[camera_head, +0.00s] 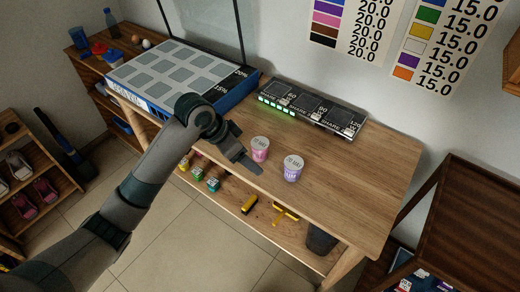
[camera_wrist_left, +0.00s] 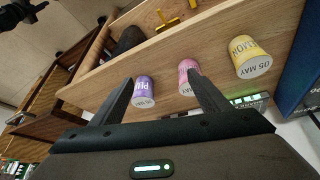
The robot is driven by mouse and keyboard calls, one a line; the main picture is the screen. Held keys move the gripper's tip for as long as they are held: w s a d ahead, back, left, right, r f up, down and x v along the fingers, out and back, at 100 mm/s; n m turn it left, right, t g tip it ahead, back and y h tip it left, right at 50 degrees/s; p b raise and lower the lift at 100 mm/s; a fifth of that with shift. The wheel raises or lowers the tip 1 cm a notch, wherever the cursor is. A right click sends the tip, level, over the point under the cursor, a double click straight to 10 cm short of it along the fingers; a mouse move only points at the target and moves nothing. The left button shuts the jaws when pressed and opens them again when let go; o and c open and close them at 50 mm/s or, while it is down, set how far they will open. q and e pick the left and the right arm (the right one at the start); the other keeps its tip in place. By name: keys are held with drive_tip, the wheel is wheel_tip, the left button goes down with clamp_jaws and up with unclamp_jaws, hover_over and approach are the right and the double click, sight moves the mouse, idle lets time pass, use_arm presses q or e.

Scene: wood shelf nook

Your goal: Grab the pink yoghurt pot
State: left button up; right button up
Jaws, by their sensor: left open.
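The pink yoghurt pot (camera_head: 260,150) stands upright on the wooden shelf top, with a purple pot (camera_head: 292,169) to its right. My left gripper (camera_head: 248,163) is low beside the pink pot, on its near left side. In the left wrist view my left gripper (camera_wrist_left: 157,79) is open and empty. Its right finger covers part of the pink pot (camera_wrist_left: 186,68). The purple pot (camera_wrist_left: 144,92) shows between the two fingers, beyond them. A yellow pot (camera_wrist_left: 253,58) stands right of the pink one; my arm hides it in the head view. My right gripper is not seen.
A black device with green lights (camera_head: 318,108) stands behind the pots. A large blue-edged box (camera_head: 180,78) with grey squares is at the back left. The shelf top right of the purple pot is clear. Yellow items (camera_head: 249,203) and small coloured jars (camera_head: 197,173) lie on the lower shelf.

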use_arm(q)
drive_tip(key=w+a+r+m, duration=0.1)
drive_tip(key=w+r, duration=0.6)
drive_tip(key=r, duration=0.4)
drive_tip(key=shift+w+m+g+y, duration=0.2)
drive_tip(key=shift+m+g+y, duration=0.1)
drive_tip(key=shift+y, duration=0.1)
drive_tip(key=shift+f, duration=0.15)
drive_tip(key=p, duration=0.3)
hover_over(261, 143)
drive_tip(key=a, duration=0.2)
drive_tip(key=f, duration=1)
drive_tip(key=shift+s+d, duration=0.2)
drive_tip(key=shift+s, duration=0.05)
drive_tip(key=shift+d+f, duration=0.15)
drive_tip(key=shift+f, duration=0.45)
drive_tip(key=shift+f, duration=0.1)
drive_tip(key=shift+w+f+p, duration=0.1)
drive_tip(key=shift+f+p, duration=0.15)
drive_tip(key=shift+p, duration=0.25)
drive_tip(key=p+x, duration=0.1)
drive_tip(key=x, duration=0.3)
drive_tip(key=shift+f, duration=0.3)
